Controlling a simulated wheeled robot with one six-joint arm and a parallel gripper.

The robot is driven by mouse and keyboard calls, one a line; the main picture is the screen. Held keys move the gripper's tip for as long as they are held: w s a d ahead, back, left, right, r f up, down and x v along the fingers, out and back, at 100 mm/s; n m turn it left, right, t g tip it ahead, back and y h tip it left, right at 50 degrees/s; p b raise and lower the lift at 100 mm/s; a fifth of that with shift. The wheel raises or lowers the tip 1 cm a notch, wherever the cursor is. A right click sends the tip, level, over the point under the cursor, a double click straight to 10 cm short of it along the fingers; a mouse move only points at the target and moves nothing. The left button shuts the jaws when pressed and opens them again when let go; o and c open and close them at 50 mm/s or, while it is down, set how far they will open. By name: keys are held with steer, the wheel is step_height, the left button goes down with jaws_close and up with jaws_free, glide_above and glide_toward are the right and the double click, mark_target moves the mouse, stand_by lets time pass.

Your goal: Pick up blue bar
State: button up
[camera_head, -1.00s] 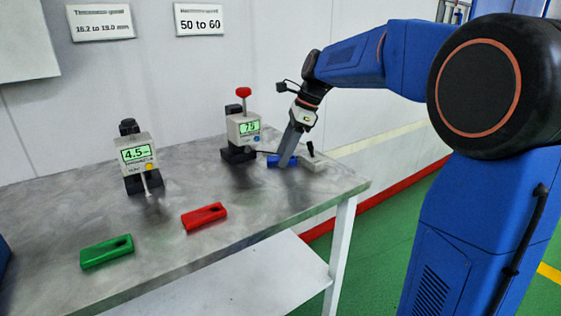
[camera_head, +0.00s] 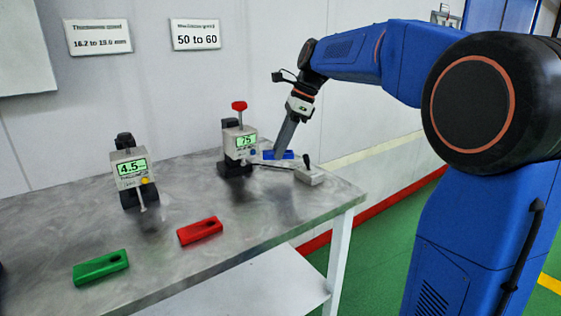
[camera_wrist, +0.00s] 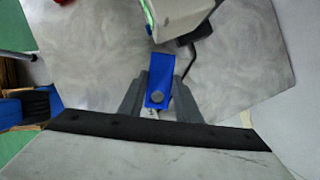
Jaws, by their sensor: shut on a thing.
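The blue bar (camera_head: 283,154) is at the far right part of the table, held at the fingertips of my gripper (camera_head: 279,150). In the wrist view the blue bar (camera_wrist: 160,78) lies between the two grey fingers, with a round dark spot near its lower end. My gripper (camera_wrist: 160,98) is shut on it. The fingers hide part of the bar in the head view. I cannot tell exactly how far the bar is above the table.
A gauge reading about 75 (camera_head: 238,143) with a red knob stands just left of my gripper. A small grey device (camera_head: 310,176) with a lever is close on the right. A 4.5 gauge (camera_head: 131,170), a red bar (camera_head: 200,230) and a green bar (camera_head: 101,267) are further left on the table (camera_head: 240,250).

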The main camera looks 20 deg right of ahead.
step_height(320, 180, up, 12)
stand_by(0.3)
stand_by(0.6)
